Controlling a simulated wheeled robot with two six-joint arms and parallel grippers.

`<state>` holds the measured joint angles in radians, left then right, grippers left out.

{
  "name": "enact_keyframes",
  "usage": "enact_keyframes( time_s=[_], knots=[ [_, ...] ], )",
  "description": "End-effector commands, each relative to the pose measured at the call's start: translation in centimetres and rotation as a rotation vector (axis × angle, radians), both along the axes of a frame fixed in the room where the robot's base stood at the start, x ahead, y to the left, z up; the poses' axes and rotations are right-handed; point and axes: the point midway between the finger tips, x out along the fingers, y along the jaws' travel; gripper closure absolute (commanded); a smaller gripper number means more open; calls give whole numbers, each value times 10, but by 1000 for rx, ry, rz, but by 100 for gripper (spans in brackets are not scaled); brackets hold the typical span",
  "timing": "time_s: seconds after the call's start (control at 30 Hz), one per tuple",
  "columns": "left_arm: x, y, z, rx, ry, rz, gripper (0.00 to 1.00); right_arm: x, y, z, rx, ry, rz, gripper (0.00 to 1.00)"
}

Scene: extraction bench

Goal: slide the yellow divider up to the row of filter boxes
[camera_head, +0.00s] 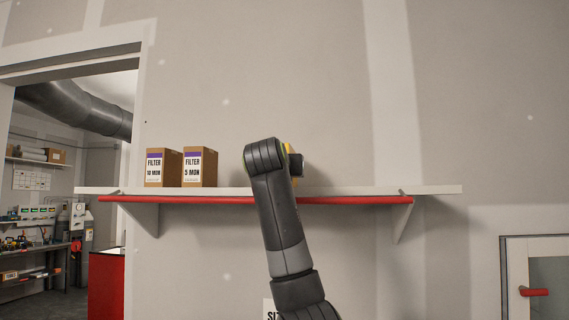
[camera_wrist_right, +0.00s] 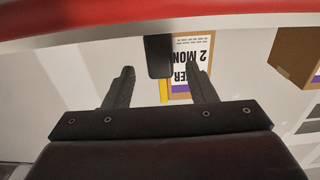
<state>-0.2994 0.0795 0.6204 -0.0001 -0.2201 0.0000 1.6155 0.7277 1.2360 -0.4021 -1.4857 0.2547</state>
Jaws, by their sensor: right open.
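The yellow divider (camera_head: 287,148) shows only as a sliver behind my right arm in the head view. In the right wrist view, which looks upside down, a narrow yellow strip of it (camera_wrist_right: 164,90) stands beside a filter box labelled 2 MON (camera_wrist_right: 191,50). I cannot tell whether they touch. Filter boxes marked 10 MON (camera_head: 161,168) and 5 MON (camera_head: 200,168) stand on the shelf, left of my arm. My right gripper (camera_wrist_right: 160,72) is open, with the yellow strip seen between its fingers. A dark block (camera_wrist_right: 158,56) covers part of the strip. My left gripper is out of view.
The white shelf (camera_head: 350,190) has a red front rail (camera_head: 350,200) and brackets below. Its right part looks bare. Another box (camera_wrist_right: 297,55) shows at the right of the wrist view. A doorway is at the left, and a white-framed cabinet (camera_head: 540,260) is low at the right.

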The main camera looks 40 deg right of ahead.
Motion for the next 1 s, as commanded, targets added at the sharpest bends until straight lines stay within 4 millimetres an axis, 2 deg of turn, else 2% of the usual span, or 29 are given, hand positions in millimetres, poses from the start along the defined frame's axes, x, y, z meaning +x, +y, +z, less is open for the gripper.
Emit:
enact_keyframes(
  time_s=[0.03,0.2,0.53,0.9,1.0],
  knots=[
    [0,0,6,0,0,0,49,5,-6,2,2,3,-1,49],
    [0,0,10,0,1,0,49,13,-16,1,0,1,0,49],
    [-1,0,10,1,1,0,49,15,-18,0,0,0,1,50],
    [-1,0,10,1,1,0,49,15,-18,0,0,0,1,99],
    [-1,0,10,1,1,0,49,15,-18,0,0,0,1,100]
  ],
)
